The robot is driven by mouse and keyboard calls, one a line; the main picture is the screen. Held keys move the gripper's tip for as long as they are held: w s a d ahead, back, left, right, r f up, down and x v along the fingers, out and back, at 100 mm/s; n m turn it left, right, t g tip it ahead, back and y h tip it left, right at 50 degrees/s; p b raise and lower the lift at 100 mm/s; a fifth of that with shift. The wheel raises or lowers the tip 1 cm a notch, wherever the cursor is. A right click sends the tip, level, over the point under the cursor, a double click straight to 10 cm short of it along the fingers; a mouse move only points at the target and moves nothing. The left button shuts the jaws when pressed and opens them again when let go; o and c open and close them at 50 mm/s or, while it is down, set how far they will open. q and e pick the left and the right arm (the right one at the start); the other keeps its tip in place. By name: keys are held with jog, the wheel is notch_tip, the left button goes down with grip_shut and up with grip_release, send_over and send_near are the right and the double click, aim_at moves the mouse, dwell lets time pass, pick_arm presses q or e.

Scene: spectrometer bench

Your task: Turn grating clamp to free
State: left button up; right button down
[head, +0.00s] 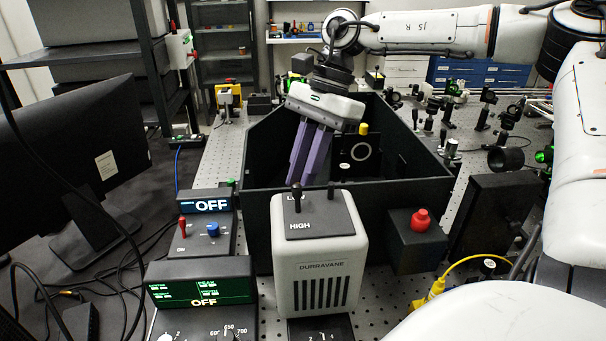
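The black open-topped spectrometer box (258,165) stands in the middle of the bench. Inside it is a dark upright plate (345,160) with a pale ring and a yellow knob (363,129) at its top. I cannot tell for certain which part is the grating clamp. My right gripper (300,184) reaches down into the box, left of that plate and apart from the yellow knob. The fingertips are near the box's front wall, in view behind the lamp's lever. My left gripper is not in view.
A pale DURRAVANE housing (320,265) with a dark lever (297,190) stands before the box. Control units reading OFF (212,205) are to its left. A red button box (418,228) is to its right. Optics mounts crowd the bench at right; a monitor (75,165) stands left.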

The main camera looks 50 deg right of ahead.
jog(key=shift+w+n+g, duration=0.1)
jog(key=shift+n+g, duration=0.3)
jog(key=shift+n, duration=0.4)
jog(key=c, duration=1.7)
grip_release()
jog(key=shift+o, duration=0.2)
jog(key=v, duration=1)
jog(key=shift+r+b, duration=0.2)
jog(key=shift+b, duration=0.1)
